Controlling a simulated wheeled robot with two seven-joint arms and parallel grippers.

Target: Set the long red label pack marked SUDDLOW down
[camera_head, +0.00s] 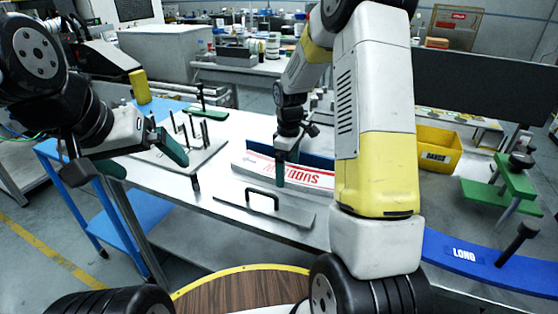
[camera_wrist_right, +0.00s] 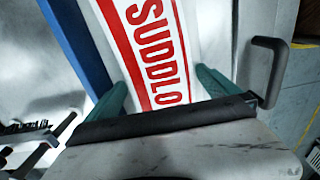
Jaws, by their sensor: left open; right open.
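The long label pack (camera_head: 312,177), white with red bands and red SUDDLOW lettering, lies on the steel table in the head view, partly hidden behind my right arm. In the right wrist view the pack (camera_wrist_right: 150,45) runs between the fingers of my right gripper (camera_wrist_right: 162,92). That gripper is open, with one green finger on each side of the pack; I cannot tell whether either touches it. In the head view my right gripper (camera_head: 285,165) is at the pack's left part. My left gripper (camera_head: 128,160) is open and empty, in the air at the left.
A blue strip (camera_wrist_right: 78,40) runs along the pack. A metal plate with a black handle (camera_head: 263,207) lies in front. A plate with several upright pegs (camera_head: 185,150) is at left.

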